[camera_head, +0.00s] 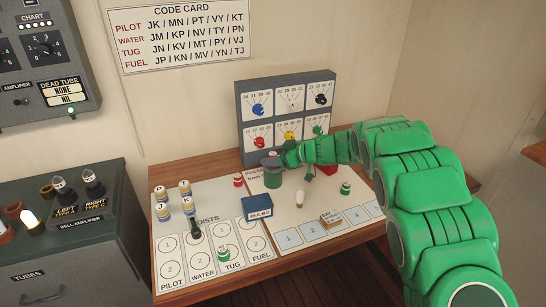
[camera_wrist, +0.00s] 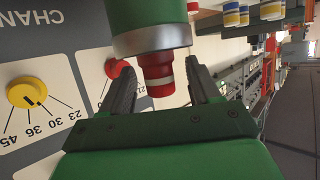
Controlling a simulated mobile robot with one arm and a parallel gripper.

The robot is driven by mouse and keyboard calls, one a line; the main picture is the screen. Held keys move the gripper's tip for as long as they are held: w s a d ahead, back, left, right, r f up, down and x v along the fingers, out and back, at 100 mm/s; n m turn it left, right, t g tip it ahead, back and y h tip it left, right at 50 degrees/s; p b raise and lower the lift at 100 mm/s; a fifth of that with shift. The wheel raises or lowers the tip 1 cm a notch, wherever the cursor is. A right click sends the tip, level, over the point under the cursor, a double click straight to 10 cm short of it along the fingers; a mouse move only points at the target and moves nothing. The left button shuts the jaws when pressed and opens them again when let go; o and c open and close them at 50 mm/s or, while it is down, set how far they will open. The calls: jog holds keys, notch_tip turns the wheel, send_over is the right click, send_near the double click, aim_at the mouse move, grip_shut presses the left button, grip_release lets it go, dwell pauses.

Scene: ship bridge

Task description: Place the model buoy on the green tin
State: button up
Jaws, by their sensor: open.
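The green tin (camera_head: 273,180) stands upright on the desk in front of the dial panel. The wrist view looks upside down and shows the tin (camera_wrist: 150,20) with its metal rim. The model buoy, red with a white band (camera_wrist: 157,75), stands on the tin's top in the wrist view; only a small part of it (camera_head: 272,153) shows in the head view. My gripper (camera_wrist: 162,90) is open, with one finger on either side of the buoy. A gap shows beside it; contact with the fingers cannot be told.
The dial panel (camera_head: 286,112) stands close behind the tin. A red-and-white piece (camera_head: 238,180), a blue bulbs box (camera_head: 257,208), a green piece (camera_head: 345,188) and a bulb (camera_head: 298,198) stand nearby. Several banded jars (camera_head: 161,212) are at the left.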

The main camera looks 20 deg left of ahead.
jog(key=shift+r, duration=0.15)
jog(key=v, duration=1.2)
